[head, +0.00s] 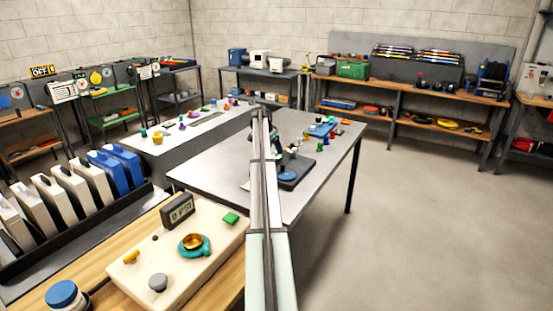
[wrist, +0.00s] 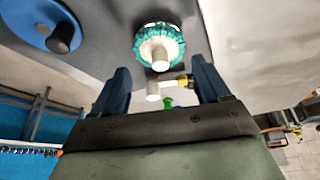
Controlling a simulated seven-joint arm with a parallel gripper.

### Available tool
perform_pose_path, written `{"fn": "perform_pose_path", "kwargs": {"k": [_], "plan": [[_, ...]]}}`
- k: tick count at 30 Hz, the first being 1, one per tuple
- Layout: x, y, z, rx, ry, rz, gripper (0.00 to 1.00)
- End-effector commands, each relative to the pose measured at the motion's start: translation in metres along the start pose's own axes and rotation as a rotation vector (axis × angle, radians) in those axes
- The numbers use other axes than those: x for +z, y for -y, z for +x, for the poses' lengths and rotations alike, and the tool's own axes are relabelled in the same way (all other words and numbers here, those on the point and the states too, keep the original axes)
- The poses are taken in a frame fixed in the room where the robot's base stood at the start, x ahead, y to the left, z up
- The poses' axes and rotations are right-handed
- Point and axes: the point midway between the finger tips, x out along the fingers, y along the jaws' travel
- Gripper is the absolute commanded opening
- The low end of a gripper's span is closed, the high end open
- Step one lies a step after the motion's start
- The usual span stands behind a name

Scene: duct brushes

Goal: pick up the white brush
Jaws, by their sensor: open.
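No brush is clearly white all over. In the wrist view, a round piece with a teal ridged rim and a white stem (wrist: 158,45) lies just beyond my fingertips. A smaller white cylinder (wrist: 153,92) shows between my fingers, beside a yellow-tipped dark piece (wrist: 178,83). I cannot tell which of these, if any, is the white brush. My gripper (wrist: 162,78) is open, with a finger on each side of these pieces, and grips nothing. In the head view my arm hides part of the grey table (head: 215,177), and my gripper is hard to make out there.
A blue disc with a dark knob (wrist: 42,25) is at the upper left in the wrist view. Several small coloured pieces stand on the table's far right, near a blue tray (head: 321,130). A cream console (head: 205,265) is in the foreground. Open floor (head: 430,220) lies right.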

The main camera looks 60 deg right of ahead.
Motion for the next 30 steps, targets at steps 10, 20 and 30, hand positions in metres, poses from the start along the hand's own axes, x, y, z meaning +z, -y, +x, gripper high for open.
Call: {"fn": "perform_pose_path", "kwargs": {"k": [10, 20, 30], "plan": [[-0.002, 0.001, 0.042, 0.000, 0.000, 0.000, 0.76], [-0.001, 0.001, 0.046, 0.000, 0.000, 0.000, 0.71], [-0.001, 0.001, 0.046, 0.000, 0.000, 0.000, 0.38]]}}
